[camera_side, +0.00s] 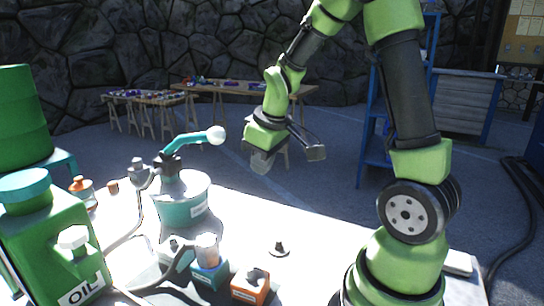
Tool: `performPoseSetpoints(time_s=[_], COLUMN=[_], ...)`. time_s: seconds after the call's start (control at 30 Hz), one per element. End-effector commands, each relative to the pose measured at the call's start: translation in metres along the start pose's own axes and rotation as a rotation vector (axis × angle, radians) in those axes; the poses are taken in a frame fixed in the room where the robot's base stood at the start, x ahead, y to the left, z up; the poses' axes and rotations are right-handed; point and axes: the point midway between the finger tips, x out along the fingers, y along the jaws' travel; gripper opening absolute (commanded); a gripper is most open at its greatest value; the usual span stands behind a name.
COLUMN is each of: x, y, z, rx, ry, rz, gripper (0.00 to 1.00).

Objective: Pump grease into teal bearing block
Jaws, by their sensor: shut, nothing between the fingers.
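A green oil can (48,240) stands at the left front. A small dark fitting (278,249) is on the table right of the blocks. Orange-capped bottles (82,188) stand behind the can. The table's right middle is mostly clear.

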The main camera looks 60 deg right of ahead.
Motion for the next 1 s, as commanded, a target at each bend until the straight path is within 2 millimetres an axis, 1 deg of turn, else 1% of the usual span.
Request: performPoseSetpoints(time_s=[0.03, 0.1, 0.3, 1.0], x=[-0.007, -0.013, -0.022, -0.023], y=[0.000, 0.000, 0.000, 0.000], z=[0.005, 0.011, 0.019, 0.020], rx=[0.001, 0.002, 0.000, -0.001], ry=[0.002, 0.002, 0.000, -0.001], rz=[0.001, 0.002, 0.000, 0.000], gripper=[0.00, 0.00, 0.00, 0.00])
